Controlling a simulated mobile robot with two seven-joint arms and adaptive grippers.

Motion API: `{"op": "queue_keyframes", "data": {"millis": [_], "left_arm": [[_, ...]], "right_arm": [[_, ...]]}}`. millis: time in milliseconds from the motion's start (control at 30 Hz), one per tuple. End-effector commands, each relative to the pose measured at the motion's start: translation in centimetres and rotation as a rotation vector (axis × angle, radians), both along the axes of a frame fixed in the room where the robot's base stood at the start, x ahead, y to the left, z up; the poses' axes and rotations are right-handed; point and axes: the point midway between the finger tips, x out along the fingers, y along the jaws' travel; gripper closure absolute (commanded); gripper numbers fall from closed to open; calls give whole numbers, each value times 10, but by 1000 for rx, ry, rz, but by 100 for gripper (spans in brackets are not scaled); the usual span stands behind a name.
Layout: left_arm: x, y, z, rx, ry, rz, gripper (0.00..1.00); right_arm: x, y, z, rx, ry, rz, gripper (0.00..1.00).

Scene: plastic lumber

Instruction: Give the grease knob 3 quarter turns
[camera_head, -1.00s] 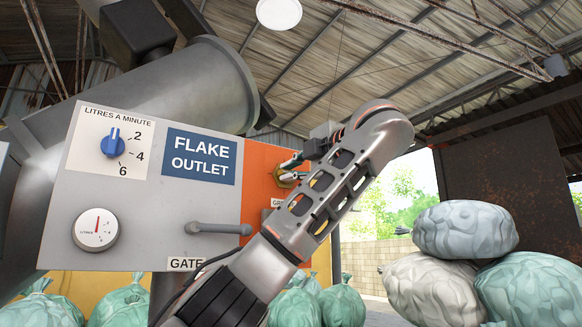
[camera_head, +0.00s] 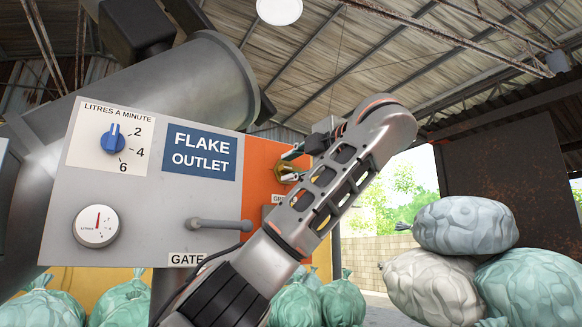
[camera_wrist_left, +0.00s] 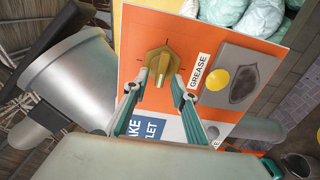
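The grease knob (camera_wrist_left: 160,62) is brass-yellow and sits on the orange panel, left of the "GREASE" label in the left wrist view. Its pointer end lies toward the lower part of that picture. My left gripper (camera_wrist_left: 158,79) is open, with its two green-edged fingers on either side of the knob's lower end and gaps beside it. In the head view the left gripper (camera_head: 292,163) is at the orange part of the panel, and a brass bit of the knob (camera_head: 286,179) shows by the fingers. My right gripper is not in view.
The grey panel carries a blue flow knob (camera_head: 113,142), a round gauge (camera_head: 97,227) and a gate lever (camera_head: 220,226). A yellow button (camera_wrist_left: 217,79) is on a grey plate beside the "GREASE" label. Sacks (camera_head: 465,228) are piled at right.

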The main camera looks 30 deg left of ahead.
Motion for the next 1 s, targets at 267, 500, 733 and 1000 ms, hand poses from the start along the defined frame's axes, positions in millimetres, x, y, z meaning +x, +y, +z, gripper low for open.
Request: {"op": "queue_keyframes", "data": {"millis": [267,500,733,1000], "left_arm": [[-17,-47,-1,2,1,-7,74],[-35,-87,0,0,1,-4,74],[-43,-105,0,0,0,0,74],[-44,-106,0,0,0,1,74]], "right_arm": [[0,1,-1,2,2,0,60],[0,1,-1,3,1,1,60],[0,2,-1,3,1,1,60],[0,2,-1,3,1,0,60]]}}
